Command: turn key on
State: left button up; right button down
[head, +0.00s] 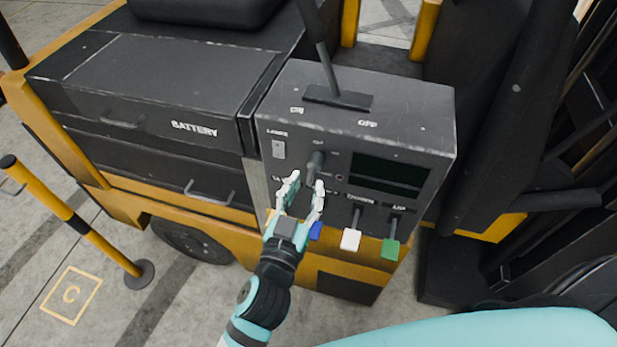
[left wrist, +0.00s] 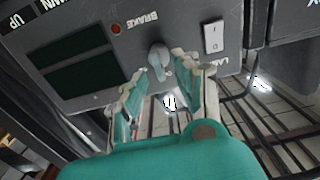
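The key (head: 316,160) is a dark knob-like piece on the front face of the forklift's control panel (head: 400,125), below the lettering ON and OFF. In the left wrist view the key (left wrist: 157,58) looks grey and stands out from the panel. My left gripper (head: 306,184) is open just in front of the panel, near the key. In the left wrist view its fingers (left wrist: 164,82) are spread, with the key showing between and just beyond the tips. I cannot tell whether they touch it. My right gripper is not in view.
A light switch (head: 279,150) and a red brake lamp (head: 339,177) flank the key. Blue (head: 315,231), white (head: 350,240) and green (head: 390,249) lever ends stick out below. A tall lever (head: 330,70) rises from the panel top. A yellow-black post (head: 75,222) stands left.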

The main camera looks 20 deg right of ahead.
pick_arm(q)
jog(key=shift+x, duration=1.2)
jog(key=c, duration=0.6)
grip_shut()
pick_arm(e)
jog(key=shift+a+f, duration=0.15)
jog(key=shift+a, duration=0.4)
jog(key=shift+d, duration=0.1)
